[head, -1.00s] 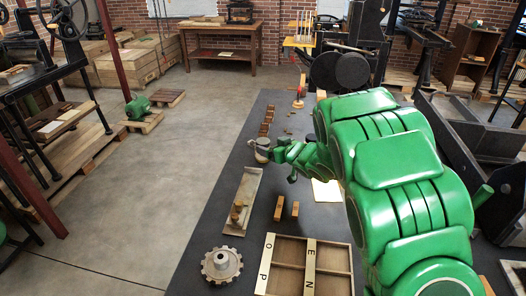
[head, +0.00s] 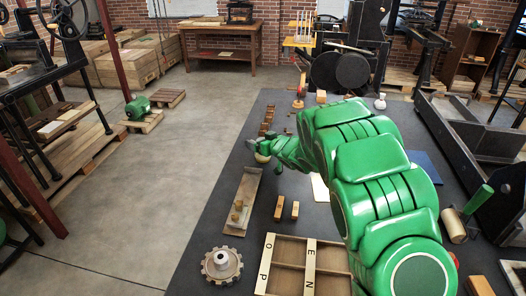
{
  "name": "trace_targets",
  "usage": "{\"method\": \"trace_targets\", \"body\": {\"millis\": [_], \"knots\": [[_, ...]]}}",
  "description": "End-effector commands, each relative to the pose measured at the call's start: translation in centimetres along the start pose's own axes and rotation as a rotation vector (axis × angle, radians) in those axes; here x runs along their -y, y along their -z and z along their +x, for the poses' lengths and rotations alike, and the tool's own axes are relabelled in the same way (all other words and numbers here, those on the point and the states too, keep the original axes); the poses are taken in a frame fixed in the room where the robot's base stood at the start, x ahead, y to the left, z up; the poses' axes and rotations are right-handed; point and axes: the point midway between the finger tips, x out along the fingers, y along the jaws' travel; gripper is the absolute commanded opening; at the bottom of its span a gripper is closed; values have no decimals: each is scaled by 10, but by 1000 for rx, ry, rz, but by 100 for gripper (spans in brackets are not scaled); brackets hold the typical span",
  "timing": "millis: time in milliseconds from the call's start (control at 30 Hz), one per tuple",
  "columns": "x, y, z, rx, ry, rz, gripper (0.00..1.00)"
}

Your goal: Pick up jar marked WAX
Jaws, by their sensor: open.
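My gripper (head: 256,147) is at the end of my green arm, over the left part of the dark table. It is small in the head view and its fingers are hard to make out. A pale, rounded thing (head: 262,158) shows just under it; I cannot tell whether they touch. I can read no WAX mark on it, and I cannot tell whether it is the jar. My arm hides much of the table's middle.
The dark table (head: 215,213) holds a narrow tray (head: 250,187), two wooden blocks (head: 287,209), a gear (head: 221,264) and a divided wooden tray (head: 268,248). A small white vessel (head: 380,102) stands at the far right. A wooden roller (head: 453,225) lies near the right edge.

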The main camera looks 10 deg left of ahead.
Motion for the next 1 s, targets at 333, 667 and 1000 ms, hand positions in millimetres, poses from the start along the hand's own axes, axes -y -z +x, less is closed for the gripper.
{"method": "trace_targets", "body": {"millis": [333, 667, 1000], "knots": [[0, 0, 1, 1, -1, 0, 68], [0, 0, 1, 1, -1, 0, 20], [0, 5, -1, 0, -1, -1, 20]]}}
